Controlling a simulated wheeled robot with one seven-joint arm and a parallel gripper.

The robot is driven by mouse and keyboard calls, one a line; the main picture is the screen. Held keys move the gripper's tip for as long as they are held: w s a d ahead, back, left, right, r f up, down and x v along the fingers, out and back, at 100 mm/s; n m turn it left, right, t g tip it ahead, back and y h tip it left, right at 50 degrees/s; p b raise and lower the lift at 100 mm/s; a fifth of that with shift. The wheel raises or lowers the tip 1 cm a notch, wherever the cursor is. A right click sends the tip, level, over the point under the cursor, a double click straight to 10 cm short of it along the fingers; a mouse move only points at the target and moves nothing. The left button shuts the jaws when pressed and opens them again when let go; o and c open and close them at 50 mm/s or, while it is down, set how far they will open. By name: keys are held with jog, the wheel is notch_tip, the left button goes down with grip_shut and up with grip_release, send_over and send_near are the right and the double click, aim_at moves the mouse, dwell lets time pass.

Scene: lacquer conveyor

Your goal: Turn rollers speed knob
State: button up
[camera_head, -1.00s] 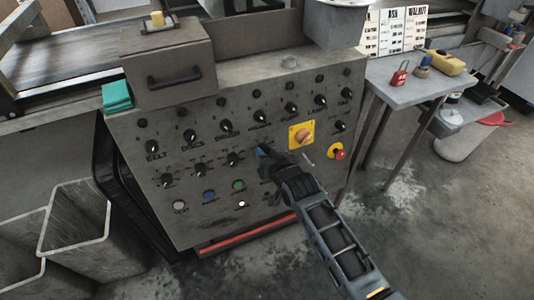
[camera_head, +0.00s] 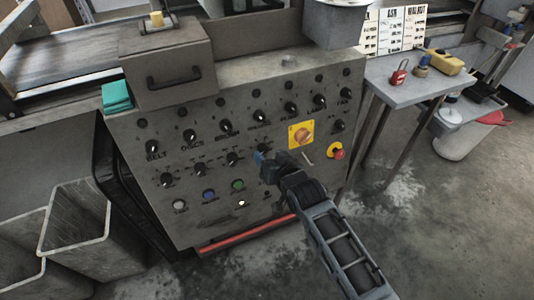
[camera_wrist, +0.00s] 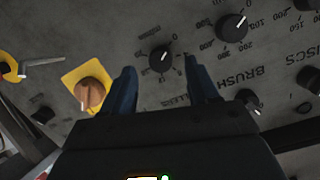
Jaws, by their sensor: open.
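The grey control panel (camera_head: 200,235) carries two rows of black knobs. In the wrist view, which shows the panel upside down, a small black knob (camera_wrist: 159,60) has a white pointer mark and a numbered scale. A partly hidden label ending in "LLERS" (camera_wrist: 177,101) is next to it. My gripper (camera_wrist: 162,66) is open, with one blue finger on each side of this knob in the picture. I cannot tell whether either finger touches it. In the head view my gripper (camera_head: 262,158) is in front of the lower knob row and hides this knob.
A yellow plate with an orange rotary switch (camera_head: 301,134) is close to my gripper, as is a red emergency button (camera_head: 337,154). The brush-column knob (camera_wrist: 232,27) is on the other side. Indicator buttons (camera_head: 208,196) line the panel below. A side table (camera_head: 405,92) stands at right.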

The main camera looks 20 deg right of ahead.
jog(key=v, duration=0.5)
dwell(0.4)
jog(key=s+r+n+p, duration=0.1)
jog(key=s+n, duration=0.1)
jog(key=s, duration=2.2)
jog(key=s+r+n+t+p, duration=0.1)
jog(key=s+r, duration=1.6)
jog(key=s, duration=0.1)
jog(key=shift+s+r, duration=0.2)
jog(key=shift+s, duration=0.15)
